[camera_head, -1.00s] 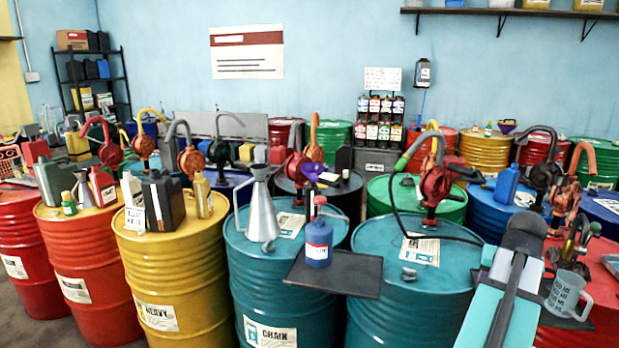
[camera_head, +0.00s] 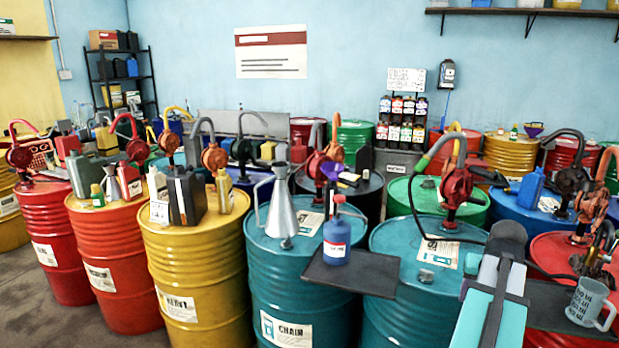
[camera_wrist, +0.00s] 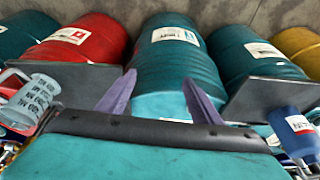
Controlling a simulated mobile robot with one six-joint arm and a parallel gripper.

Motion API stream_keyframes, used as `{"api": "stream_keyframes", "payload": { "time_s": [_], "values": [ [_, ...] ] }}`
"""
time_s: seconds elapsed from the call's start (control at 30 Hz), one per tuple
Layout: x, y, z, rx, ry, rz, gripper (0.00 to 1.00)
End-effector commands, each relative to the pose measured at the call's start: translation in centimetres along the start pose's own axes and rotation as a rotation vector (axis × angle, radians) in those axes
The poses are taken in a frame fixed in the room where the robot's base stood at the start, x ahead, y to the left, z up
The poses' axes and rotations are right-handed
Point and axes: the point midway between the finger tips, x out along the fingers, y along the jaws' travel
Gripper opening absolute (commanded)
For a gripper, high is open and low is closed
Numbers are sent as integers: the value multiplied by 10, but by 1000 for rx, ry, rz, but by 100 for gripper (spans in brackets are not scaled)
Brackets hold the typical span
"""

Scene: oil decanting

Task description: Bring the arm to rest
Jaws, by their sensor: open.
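My gripper (camera_wrist: 160,98) is open and empty in the wrist view, its two purple fingers spread apart. A teal drum (camera_wrist: 178,70) fills the space beyond them. My teal and grey arm (camera_head: 492,310) shows at the lower right of the head view; I cannot make out the gripper there. A blue bottle (camera_head: 337,240) stands upright on a dark tray (camera_head: 378,276) left of my arm. It also shows at the right of the wrist view (camera_wrist: 296,135), apart from my fingers. A grey measuring jug (camera_head: 590,302) stands right of my arm.
Drums crowd the room: a yellow drum (camera_head: 197,275), a teal drum (camera_head: 300,300) with a metal can (camera_head: 281,207) on top, and a red drum (camera_head: 550,255) behind the jug. A hand pump (camera_head: 457,187) stands behind my arm. Bare floor (camera_head: 60,325) shows at the lower left.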

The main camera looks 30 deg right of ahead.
Motion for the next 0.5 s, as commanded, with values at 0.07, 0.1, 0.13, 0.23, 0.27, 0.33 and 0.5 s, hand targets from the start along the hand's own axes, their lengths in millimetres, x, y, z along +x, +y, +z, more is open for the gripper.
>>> {"api": "stream_keyframes", "payload": {
  "time_s": [0.07, 0.1, 0.13, 0.23, 0.27, 0.33, 0.5],
  "values": [
    [18, -28, 5, -39, -29, -19, 59],
    [27, -41, 8, -58, -44, -28, 59],
    [34, -51, 11, -73, -56, -34, 59],
    [56, -84, 23, -121, -95, -54, 59],
    [63, -94, 27, -136, -107, -60, 59],
    [78, -117, 38, -169, -135, -72, 59],
    [113, -170, 69, -254, -206, -96, 59]
  ]
}}
